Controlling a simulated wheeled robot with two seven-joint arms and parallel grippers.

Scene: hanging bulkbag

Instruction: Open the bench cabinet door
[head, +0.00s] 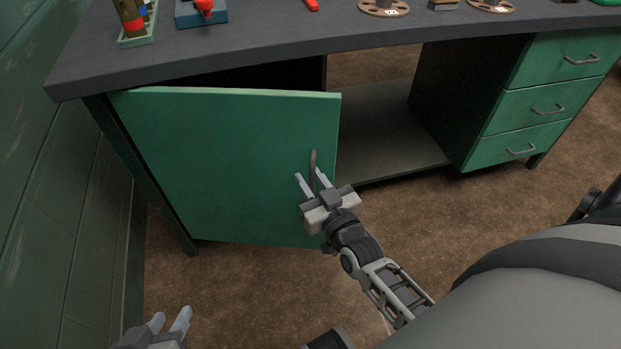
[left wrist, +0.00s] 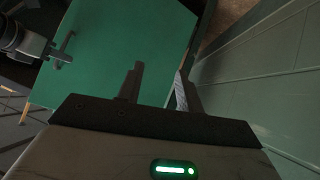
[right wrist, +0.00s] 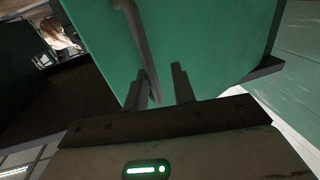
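The green bench cabinet door (head: 220,160) stands partly open, swung out from its left side, with a dark gap behind its top edge. Its grey bar handle (head: 313,160) is near the free right edge. My right gripper (head: 312,178) is at the handle with its fingers apart. In the right wrist view the handle (right wrist: 141,45) runs down to the left finger; contact is unclear. My left gripper (head: 170,318) is low at the left, open and empty, away from the door. The left wrist view shows the door (left wrist: 110,50) beyond its fingers.
The dark bench top (head: 300,45) carries tools and parts. A drawer stack (head: 540,100) stands on the right, with an open shelf (head: 390,125) between. A green wall (head: 50,190) is close on the left. Brown floor (head: 240,285) in front of the door is clear.

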